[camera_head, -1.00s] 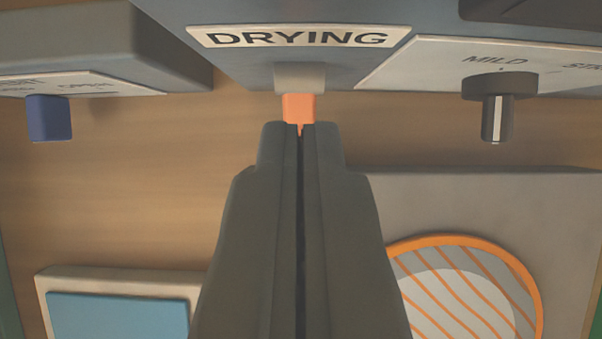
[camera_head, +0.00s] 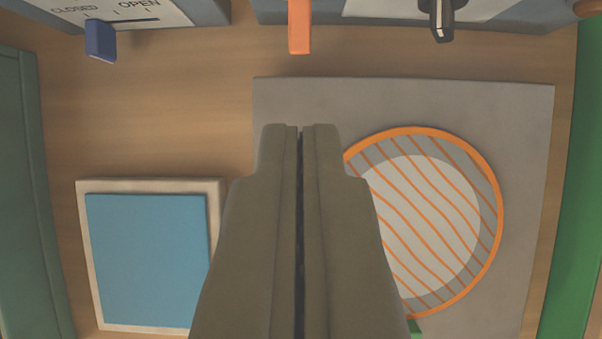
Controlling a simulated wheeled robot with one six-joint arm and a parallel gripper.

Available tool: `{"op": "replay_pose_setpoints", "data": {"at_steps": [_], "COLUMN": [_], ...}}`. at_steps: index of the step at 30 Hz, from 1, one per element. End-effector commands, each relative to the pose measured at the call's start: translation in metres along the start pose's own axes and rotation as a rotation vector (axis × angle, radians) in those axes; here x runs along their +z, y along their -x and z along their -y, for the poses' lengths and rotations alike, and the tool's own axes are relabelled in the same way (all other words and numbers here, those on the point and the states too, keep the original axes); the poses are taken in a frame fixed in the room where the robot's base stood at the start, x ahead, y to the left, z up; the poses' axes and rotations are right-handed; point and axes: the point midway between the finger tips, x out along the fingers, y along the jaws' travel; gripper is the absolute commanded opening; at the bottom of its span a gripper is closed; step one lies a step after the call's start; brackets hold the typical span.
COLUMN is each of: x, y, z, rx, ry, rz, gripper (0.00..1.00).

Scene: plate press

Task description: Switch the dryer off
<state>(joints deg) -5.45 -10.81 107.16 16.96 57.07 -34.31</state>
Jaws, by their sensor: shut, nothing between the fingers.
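The orange switch lever (camera_head: 299,28) of the dryer sticks out at the top middle of the view. The dryer's front (camera_head: 272,10) shows only as a strip at the top edge, and its DRYING label is out of view. A black knob (camera_head: 441,20) with a white mark sits to the right of the lever. My gripper (camera_head: 301,128) is shut and empty. Its tips are below the lever in the picture, clearly apart from it.
A blue lever (camera_head: 100,40) stands under a CLOSED/OPEN panel (camera_head: 140,12) at upper left. A blue pad in a pale frame (camera_head: 150,184) lies lower left. A grey plate (camera_head: 290,98) bears an orange-rimmed striped disc (camera_head: 440,225). Green walls (camera_head: 580,200) bound the right; bare wood lies between.

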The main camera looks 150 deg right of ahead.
Motion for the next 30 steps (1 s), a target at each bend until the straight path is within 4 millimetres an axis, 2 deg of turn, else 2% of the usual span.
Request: {"op": "replay_pose_setpoints", "data": {"at_steps": [3,9,26,30], "x": [0.012,0.024,0.026,0.031], "y": [0.015,0.029,0.032,0.038], "z": [0.000,-0.001,0.000,0.001], "rx": [0.001,0.002,0.001,0.025], "ry": [-0.001,0.000,0.000,-0.014], "rz": [-0.001,-0.001,0.000,-0.022], "gripper": [0.00,0.00,0.00,0.00]}}
